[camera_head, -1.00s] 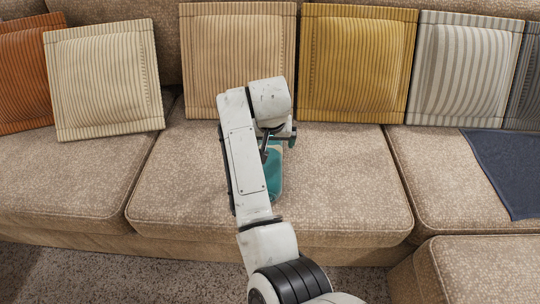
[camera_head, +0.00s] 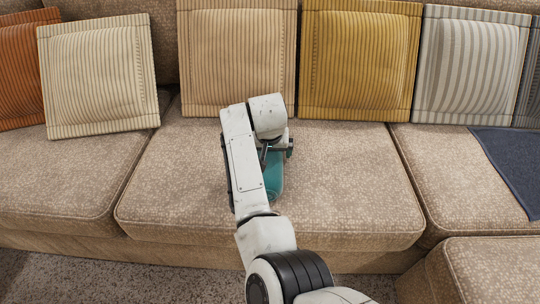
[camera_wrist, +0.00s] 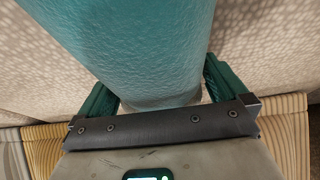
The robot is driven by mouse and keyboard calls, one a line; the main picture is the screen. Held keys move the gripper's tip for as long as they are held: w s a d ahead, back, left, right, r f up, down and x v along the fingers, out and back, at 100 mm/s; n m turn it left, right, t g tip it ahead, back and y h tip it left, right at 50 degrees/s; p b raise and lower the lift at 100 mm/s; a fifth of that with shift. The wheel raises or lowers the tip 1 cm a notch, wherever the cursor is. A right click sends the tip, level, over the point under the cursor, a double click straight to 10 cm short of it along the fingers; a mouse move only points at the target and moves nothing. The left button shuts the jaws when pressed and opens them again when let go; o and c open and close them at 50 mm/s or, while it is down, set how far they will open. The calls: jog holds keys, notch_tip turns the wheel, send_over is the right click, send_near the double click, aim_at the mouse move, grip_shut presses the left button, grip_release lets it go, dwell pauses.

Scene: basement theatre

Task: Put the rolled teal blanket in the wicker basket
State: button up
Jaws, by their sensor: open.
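The rolled teal blanket (camera_head: 273,178) lies on the middle seat of the sofa, partly hidden behind my arm in the head view. In the wrist view the blanket (camera_wrist: 135,45) runs from the top edge down between my fingers. My gripper (camera_wrist: 160,90) is open, with one dark green finger on each side of the blanket's near end. Whether the fingers touch it I cannot tell. In the head view my gripper (camera_head: 276,148) is over the blanket's far end, mostly hidden by my wrist. The wicker basket is not in view.
A row of striped cushions, including a tan one (camera_head: 238,60) and a mustard one (camera_head: 358,62), leans on the sofa back behind my gripper. A dark blue cloth (camera_head: 508,158) lies on the right seat. The seat (camera_head: 350,190) right of the blanket is clear.

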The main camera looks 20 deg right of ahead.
jog(key=c, duration=1.1)
jog(key=shift+c, duration=0.5)
jog(key=shift+r, duration=0.1)
jog(key=shift+r, duration=0.1)
